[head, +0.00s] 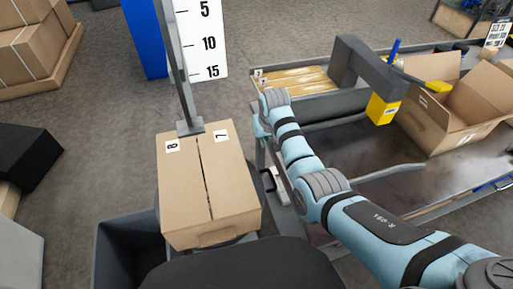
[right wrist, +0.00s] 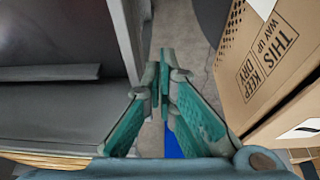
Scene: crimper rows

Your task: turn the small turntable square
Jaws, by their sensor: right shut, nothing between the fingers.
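A closed cardboard box (head: 212,185) with labels 8 and 7 on its top stands in the middle of the head view, its edges slightly slanted in the picture. The turntable is not clearly visible; the box hides what is beneath it. My right gripper (head: 261,128) points down just right of the box's far corner, partly hidden by my wrist. In the right wrist view the gripper (right wrist: 162,88) is shut and empty. The box's printed side (right wrist: 275,65) shows to its right, with a gap between. My left gripper is not in view.
A grey post (head: 183,85) stands behind the box, its foot at the box's far edge. A workbench (head: 370,165) with an open carton (head: 450,125) is on the right. A dark bin (head: 122,240) stands at front left.

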